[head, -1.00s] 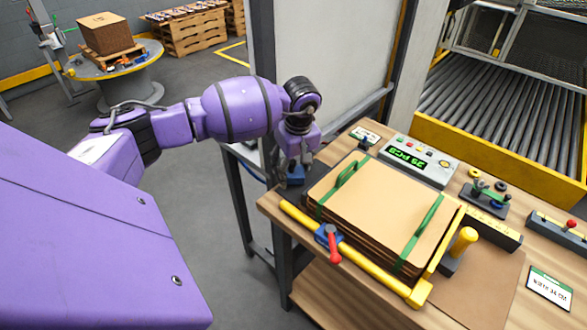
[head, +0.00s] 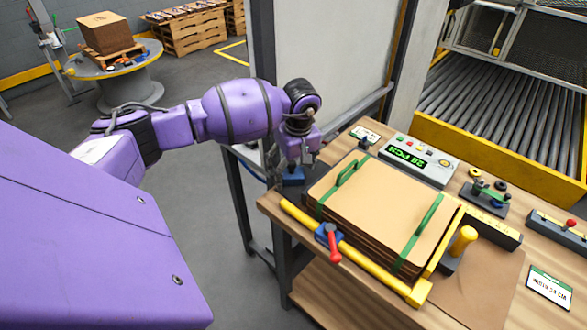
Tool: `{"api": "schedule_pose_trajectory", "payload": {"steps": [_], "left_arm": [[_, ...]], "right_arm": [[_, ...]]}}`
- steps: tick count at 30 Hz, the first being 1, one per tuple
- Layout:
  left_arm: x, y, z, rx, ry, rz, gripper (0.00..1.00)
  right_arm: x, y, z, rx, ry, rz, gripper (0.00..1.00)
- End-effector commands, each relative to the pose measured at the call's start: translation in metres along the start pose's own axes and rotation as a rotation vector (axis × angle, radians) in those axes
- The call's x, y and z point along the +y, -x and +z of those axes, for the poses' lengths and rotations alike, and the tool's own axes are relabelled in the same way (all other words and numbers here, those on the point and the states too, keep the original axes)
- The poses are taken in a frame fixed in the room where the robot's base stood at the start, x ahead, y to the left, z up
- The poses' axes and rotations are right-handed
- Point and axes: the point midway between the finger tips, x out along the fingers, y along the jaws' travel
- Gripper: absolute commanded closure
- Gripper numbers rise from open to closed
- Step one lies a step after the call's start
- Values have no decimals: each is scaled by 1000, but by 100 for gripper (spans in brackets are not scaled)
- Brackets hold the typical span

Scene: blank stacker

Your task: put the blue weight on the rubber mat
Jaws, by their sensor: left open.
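My left gripper (head: 292,166) points down at the far left corner of the wooden workbench (head: 272,202). It is open. A small blue block (head: 292,178), which looks like the blue weight, is directly below its fingertips, partly hidden by them. I cannot tell whether the fingers touch it. Dark material shows around the block, but I cannot tell whether it is the rubber mat. My right gripper is not in view.
A stack of brown sheets (head: 385,205) with green straps fills the bench middle, edged by a yellow bar (head: 370,265) with a red-handled clamp (head: 333,245). Behind are a counter box with green digits (head: 413,160) and small fixtures. A grey panel (head: 325,60) stands behind the arm.

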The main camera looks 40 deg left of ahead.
Motion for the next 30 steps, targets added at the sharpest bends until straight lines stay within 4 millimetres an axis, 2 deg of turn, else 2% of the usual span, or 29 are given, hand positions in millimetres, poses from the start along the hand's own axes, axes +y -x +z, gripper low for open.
{"api": "schedule_pose_trajectory", "payload": {"steps": [5,12,18,23,30], "left_arm": [[1,28,-2,4,-1,5,24],[1,80,-1,3,0,5,24],[0,111,-1,3,0,2,24],[0,120,0,1,1,2,24],[0,122,0,1,1,2,24]], "right_arm": [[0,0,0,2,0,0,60],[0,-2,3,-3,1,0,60],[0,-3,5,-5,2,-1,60],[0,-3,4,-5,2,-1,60],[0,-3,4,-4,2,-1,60]]}}
